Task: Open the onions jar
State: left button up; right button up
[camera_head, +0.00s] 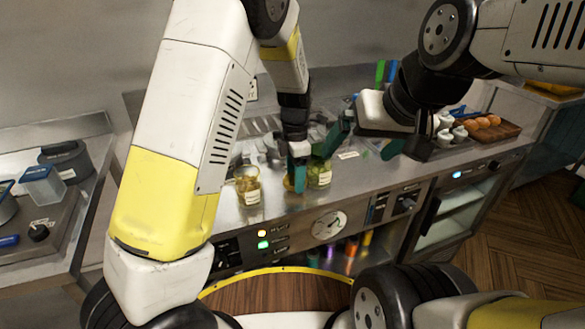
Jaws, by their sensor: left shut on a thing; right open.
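Three small glass jars stand near the front edge of the steel counter. The left jar (248,188) has yellowish contents and a pale label. The right jar (319,175) has green contents and a pale label. A middle jar (288,184) with amber contents is mostly hidden by my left gripper (298,168). The labels are too small to read, so I cannot tell which jar holds onions. My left gripper points down and is shut, seemingly on the middle jar; its hold is largely hidden. My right gripper (366,142) is open and empty, above and to the right of the green jar.
The steel counter (400,172) has a front panel with a round dial (329,225) and lit buttons. White shakers (452,133) and a wooden tray (500,131) of brown round items stand at the right. A side counter at the left holds a blue container (43,185).

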pick_arm(q)
jog(key=shift+f, duration=1)
jog(key=o, duration=1.5)
jog(key=shift+f, duration=0.15)
jog(key=shift+o, duration=0.2)
